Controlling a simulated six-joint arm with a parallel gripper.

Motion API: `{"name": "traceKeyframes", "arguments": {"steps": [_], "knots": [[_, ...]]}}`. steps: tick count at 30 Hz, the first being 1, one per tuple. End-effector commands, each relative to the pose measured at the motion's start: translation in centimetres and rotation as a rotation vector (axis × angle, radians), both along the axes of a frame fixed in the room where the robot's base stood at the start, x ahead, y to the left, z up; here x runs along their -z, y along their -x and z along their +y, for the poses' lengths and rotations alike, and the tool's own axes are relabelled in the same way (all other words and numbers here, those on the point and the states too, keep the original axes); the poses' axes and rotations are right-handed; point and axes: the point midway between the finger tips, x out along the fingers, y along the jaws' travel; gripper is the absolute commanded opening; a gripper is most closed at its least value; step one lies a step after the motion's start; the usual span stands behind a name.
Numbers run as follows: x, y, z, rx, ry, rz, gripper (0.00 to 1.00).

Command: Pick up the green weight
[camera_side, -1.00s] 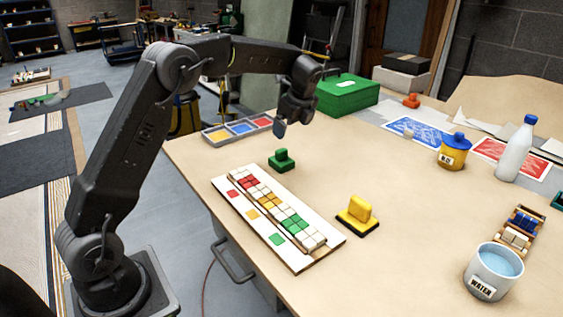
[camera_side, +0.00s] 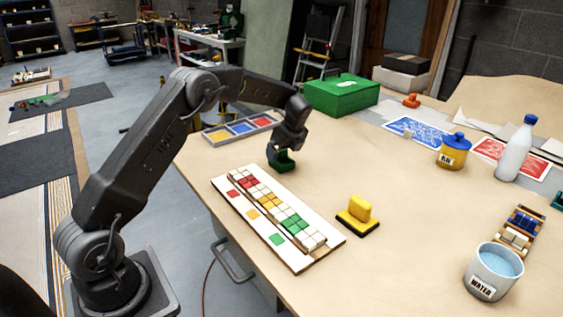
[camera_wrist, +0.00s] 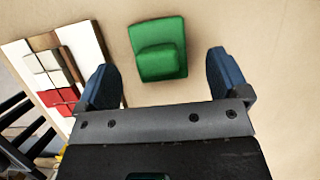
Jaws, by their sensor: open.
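The green weight (camera_side: 284,166) stands on the table behind the mosaic panel in the side view. It is a square green base with a raised block on top. In the wrist view the green weight (camera_wrist: 158,50) lies ahead of the gap between my fingers, roughly centred, with bare table on both sides. My gripper (camera_side: 280,155) is over the weight in the side view and hides part of it. In the wrist view my gripper (camera_wrist: 162,80) is open and empty, its two blue-grey fingers apart. I cannot tell whether a finger touches the weight.
The mosaic panel (camera_side: 245,218) with coloured tiles lies close in front of the weight. The three-colour tray (camera_side: 222,138) is behind it to the left. A yellow weight (camera_side: 359,211) stands to the right. A green box (camera_side: 342,97) is farther back. The table between is clear.

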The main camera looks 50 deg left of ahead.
Motion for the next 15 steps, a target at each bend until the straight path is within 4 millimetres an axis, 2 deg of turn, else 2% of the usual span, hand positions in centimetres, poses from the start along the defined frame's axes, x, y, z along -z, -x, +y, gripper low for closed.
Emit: {"name": "traceKeyframes", "arguments": {"steps": [7,15], "knots": [[3.3,0.2,1.7,-0.001,0.002,0.004,0.94],[3.9,0.1,1.9,0.001,0.001,0.001,0.94]]}}
